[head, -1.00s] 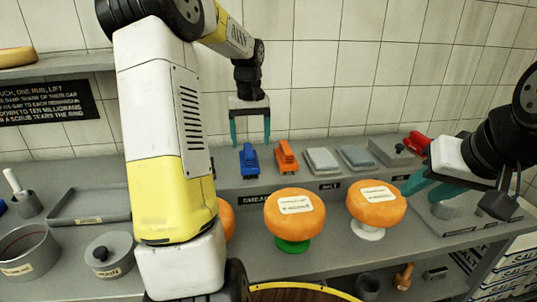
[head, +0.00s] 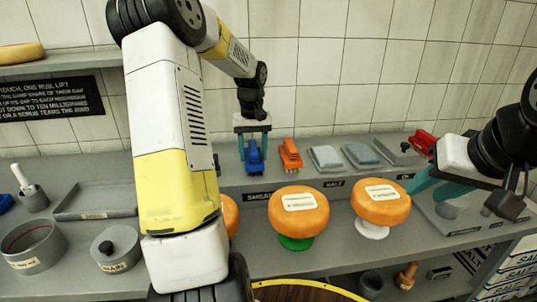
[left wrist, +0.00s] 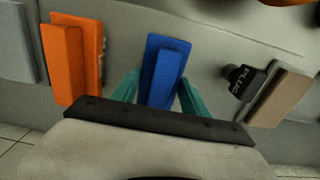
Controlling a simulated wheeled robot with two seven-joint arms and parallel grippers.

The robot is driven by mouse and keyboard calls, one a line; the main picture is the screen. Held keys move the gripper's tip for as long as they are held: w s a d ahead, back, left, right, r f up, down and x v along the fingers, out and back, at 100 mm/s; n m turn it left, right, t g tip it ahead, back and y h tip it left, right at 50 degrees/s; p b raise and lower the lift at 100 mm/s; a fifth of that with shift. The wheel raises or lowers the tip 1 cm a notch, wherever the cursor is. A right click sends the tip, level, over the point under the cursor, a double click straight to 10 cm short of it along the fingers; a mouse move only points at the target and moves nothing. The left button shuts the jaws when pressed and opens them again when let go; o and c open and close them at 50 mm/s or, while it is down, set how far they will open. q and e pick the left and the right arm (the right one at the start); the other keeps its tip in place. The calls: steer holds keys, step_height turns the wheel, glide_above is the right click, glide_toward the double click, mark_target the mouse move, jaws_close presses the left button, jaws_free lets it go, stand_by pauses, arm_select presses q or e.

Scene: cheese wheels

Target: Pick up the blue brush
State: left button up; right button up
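The blue brush (head: 254,157) stands on the raised back ledge, left of the orange brush (head: 290,155). My left gripper (head: 254,150) is lowered over the blue brush, with one teal finger on each side of it. In the left wrist view the blue brush (left wrist: 163,70) lies between the spread fingertips of my left gripper (left wrist: 160,92), with a small gap visible on the right side. The orange brush (left wrist: 75,55) is to its left there. My right gripper (head: 428,186) is at the right, its teal fingers apart and empty, near the cheese wheels.
Grey blocks (head: 325,158) stand right of the orange brush. Two orange cheese wheels (head: 299,211) (head: 381,202) on stands are in front of the ledge. In the left wrist view a black PLUG tool (left wrist: 241,82) and a brown block (left wrist: 283,95) lie right of the blue brush.

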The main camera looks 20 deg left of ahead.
mark_target(253, 146)
arm_select(q)
steer(key=c, duration=0.5)
steer(key=shift+r, duration=0.15)
steer(key=shift+r, duration=0.55)
step_height(253, 146, up, 2)
steer(key=shift+r, duration=0.15)
steer(key=s+d+r, duration=0.1)
steer(key=s+d, duration=0.2)
steer(key=s, duration=1.2)
steer(key=shift+s+r, duration=0.2)
steer(key=shift+s, duration=0.15)
steer(key=shift+d, duration=0.1)
